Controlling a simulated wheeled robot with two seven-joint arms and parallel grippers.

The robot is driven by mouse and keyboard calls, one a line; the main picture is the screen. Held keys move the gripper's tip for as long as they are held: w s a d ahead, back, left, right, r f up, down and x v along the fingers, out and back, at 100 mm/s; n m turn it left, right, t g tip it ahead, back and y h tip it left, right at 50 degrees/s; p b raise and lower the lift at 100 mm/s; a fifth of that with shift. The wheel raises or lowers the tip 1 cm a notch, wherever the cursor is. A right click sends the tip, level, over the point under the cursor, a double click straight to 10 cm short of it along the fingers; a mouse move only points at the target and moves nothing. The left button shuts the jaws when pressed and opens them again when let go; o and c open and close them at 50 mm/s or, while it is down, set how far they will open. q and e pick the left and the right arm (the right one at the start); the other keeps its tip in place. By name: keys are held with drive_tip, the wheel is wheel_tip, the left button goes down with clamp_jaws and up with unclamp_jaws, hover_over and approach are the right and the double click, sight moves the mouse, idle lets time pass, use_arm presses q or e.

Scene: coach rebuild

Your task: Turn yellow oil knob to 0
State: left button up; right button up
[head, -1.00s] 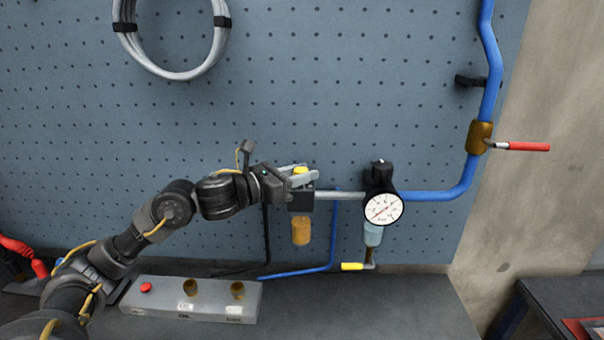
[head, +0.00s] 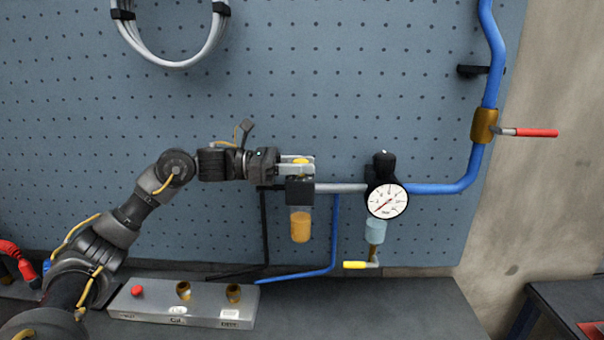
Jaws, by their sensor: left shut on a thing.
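The yellow oil knob (head: 301,162) sits on top of the black lubricator body (head: 300,191), above its amber oil bowl (head: 300,226). My left gripper (head: 304,164) comes in level from the left and is shut on the knob, one finger on either side of it. The fingers hide part of the knob. Its scale and pointer are too small to read. My right gripper is not in the head view.
A pressure gauge (head: 388,201) and a black regulator knob (head: 383,163) stand right of the lubricator. A yellow-handled drain valve (head: 356,265) hangs below. A grey box (head: 205,312) with fittings lies on the bench. A red-handled valve (head: 530,132) is at upper right.

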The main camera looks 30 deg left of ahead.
use_arm(q)
drive_tip(key=shift+r+m+g+h, duration=0.15)
drive_tip(key=shift+m+g+h, duration=0.65)
drive_tip(key=shift+m+g, duration=1.2)
drive_tip(key=shift+g, duration=0.7)
drive_tip(key=o, duration=0.9)
drive_tip(key=shift+o, duration=0.2)
